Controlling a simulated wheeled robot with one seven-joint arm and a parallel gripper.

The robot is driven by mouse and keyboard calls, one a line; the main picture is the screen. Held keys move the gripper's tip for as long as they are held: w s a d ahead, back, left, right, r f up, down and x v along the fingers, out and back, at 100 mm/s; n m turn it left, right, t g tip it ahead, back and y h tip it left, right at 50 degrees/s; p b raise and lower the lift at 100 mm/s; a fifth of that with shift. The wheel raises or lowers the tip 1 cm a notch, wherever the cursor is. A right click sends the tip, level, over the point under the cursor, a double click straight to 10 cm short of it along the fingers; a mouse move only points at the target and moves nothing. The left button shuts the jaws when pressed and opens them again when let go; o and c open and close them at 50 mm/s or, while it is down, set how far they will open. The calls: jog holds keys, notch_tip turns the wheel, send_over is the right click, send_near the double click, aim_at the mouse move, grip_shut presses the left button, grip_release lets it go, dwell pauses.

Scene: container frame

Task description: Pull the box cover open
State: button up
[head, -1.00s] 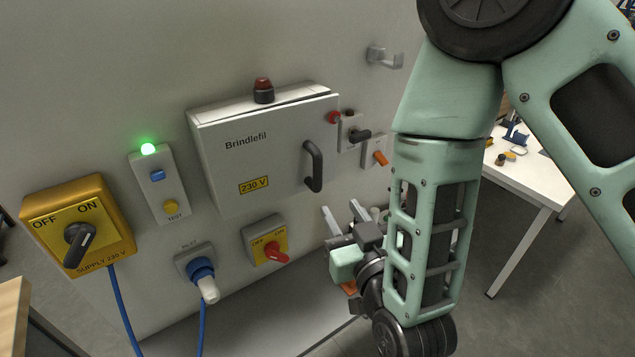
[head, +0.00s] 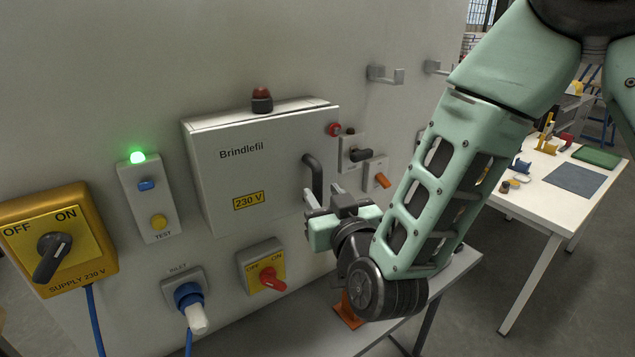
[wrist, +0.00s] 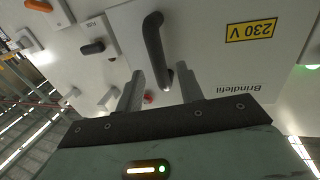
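The box (head: 222,173) is a light grey wall cabinet labelled Brindlefil, with a yellow 230 V plate (head: 248,200). Its cover is shut. A dark vertical handle (head: 313,172) is on the right side of the cover. My gripper (head: 321,203) is at the handle's lower end. In the wrist view, which is upside down, my gripper (wrist: 162,88) has its two fingers apart, with the handle (wrist: 154,45) showing between them. I cannot tell whether the handle is within the fingers' depth. No grip on it shows.
A red-topped lamp (head: 262,99) stands on the box. Right of it are a black-lever switch (head: 358,153) and an orange-lever switch (head: 379,178). A red-knob switch (head: 267,270) is below. A grey bench (head: 300,318) runs under my gripper. A white table (head: 548,205) stands at right.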

aim_at(318, 189)
jog(key=shift+p+x, duration=0.65)
jog(key=shift+x, duration=1.5)
jog(key=shift+c, duration=0.3)
grip_shut()
jog(key=shift+s+f, duration=0.1)
jog(key=shift+s, duration=0.05)
